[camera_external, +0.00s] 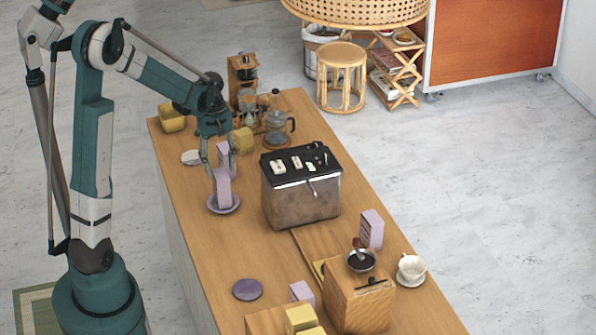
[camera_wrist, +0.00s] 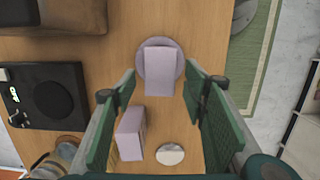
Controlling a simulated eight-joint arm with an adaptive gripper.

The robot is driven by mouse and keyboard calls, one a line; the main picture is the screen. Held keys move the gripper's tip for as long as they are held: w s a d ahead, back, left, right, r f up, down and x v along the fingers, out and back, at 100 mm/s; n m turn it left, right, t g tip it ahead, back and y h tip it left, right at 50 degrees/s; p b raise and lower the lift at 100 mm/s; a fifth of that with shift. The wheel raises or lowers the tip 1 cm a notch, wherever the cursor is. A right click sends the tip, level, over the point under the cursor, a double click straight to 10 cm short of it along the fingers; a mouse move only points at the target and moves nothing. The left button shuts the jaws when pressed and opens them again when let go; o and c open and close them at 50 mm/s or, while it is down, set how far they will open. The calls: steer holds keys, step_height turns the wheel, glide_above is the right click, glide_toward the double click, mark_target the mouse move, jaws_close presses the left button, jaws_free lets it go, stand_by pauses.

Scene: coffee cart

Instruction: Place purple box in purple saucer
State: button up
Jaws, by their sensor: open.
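A purple box (camera_external: 223,188) stands on a purple saucer (camera_external: 213,208) near the table's left edge. In the wrist view, the box (camera_wrist: 159,75) lies within the outline of the saucer (camera_wrist: 179,53), partly past its near rim. My gripper (camera_external: 219,170) is just above the box, fingers pointing down. In the wrist view, the fingers of my gripper (camera_wrist: 161,72) are spread on either side of the box, with gaps. A second purple box (camera_wrist: 131,133) stands behind my gripper; it is partly hidden in the external view (camera_external: 229,158).
A grey machine (camera_external: 300,205) stands right of the saucer. A white disc (camera_external: 190,158), yellow boxes (camera_external: 243,140) and a glass pot (camera_external: 277,137) are farther back. A dark purple disc (camera_external: 248,290) lies in front. Table between saucer and disc is clear.

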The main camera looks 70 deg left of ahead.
stand_by(0.6)
steer(key=w+d+r+m+t+y, duration=0.1)
steer(key=d+r+m, duration=0.4)
steer(key=d, duration=0.5)
steer(key=d+r+m+t+y, duration=0.1)
steer(key=d+r+m+t, duration=0.15)
steer(key=d+r, duration=0.65)
steer(key=s+d+r+m+t, duration=0.1)
steer(key=s+d+m, duration=0.3)
steer(key=d, duration=0.7)
steer(key=s+d+r+m+t, duration=0.2)
steer(key=s+d+m, duration=0.3)
steer(key=d, duration=0.6)
steer(key=shift+r+m+t, duration=0.15)
steer(key=shift+m+t, duration=0.2)
steer(key=shift+m, duration=0.4)
